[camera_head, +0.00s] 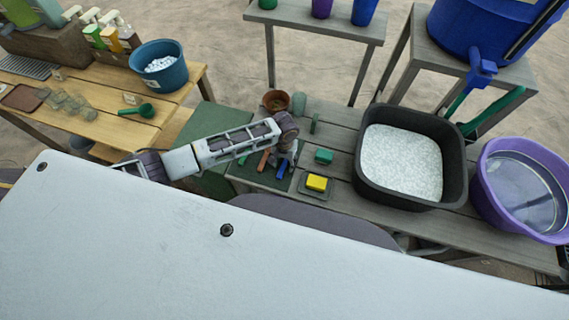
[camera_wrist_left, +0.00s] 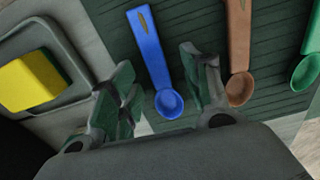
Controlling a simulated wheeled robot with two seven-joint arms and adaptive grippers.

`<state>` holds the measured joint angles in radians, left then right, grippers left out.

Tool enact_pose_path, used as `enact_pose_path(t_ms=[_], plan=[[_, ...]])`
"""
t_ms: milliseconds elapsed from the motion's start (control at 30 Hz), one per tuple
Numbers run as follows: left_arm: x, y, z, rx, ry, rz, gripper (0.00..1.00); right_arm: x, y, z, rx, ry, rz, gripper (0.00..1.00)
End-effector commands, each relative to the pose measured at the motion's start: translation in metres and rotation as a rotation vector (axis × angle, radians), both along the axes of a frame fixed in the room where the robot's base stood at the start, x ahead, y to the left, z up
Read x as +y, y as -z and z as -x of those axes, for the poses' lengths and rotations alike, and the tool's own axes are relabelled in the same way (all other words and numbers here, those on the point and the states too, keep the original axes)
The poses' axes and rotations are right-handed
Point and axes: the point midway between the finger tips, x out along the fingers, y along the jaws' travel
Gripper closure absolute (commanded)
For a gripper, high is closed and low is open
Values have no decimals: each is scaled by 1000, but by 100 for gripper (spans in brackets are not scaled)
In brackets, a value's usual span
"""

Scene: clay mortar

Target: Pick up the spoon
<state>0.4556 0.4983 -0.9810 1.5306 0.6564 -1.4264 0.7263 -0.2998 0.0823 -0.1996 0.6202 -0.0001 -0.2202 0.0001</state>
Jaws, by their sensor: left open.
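A blue spoon (camera_head: 281,171) lies on a dark green ribbed mat (camera_head: 256,180) on the grey bench, and it also shows in the left wrist view (camera_wrist_left: 152,52). A brown spoon (camera_wrist_left: 238,50) and a green spoon (camera_wrist_left: 309,62) lie beside it. My left gripper (camera_head: 287,153) is over the mat, open and empty. In the left wrist view its fingers (camera_wrist_left: 158,80) stand on either side of the blue spoon, with the bowl in the gap between them. I cannot tell its exact height above the mat. My right gripper is not in view.
A yellow sponge (camera_head: 316,183) sits on a grey tray right of the mat. A black tub (camera_head: 366,180) of white material and a purple basin (camera_head: 490,210) stand further right. A brown pot (camera_head: 276,101) is behind the gripper. Another green spoon (camera_head: 137,110) lies on the wooden table.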

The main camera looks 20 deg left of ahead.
Motion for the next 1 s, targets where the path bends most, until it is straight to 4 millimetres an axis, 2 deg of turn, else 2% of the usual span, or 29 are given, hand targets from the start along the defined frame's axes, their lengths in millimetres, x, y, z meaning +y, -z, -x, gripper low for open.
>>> enact_pose_path(t_ms=[267, 567, 1000], plan=[[0, 0, 0, 0, 0, 0, 52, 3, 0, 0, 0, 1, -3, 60], [0, 0, 0, 0, 0, 0, 90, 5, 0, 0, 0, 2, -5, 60], [0, -2, 0, 0, 0, 0, 91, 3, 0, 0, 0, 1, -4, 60]])
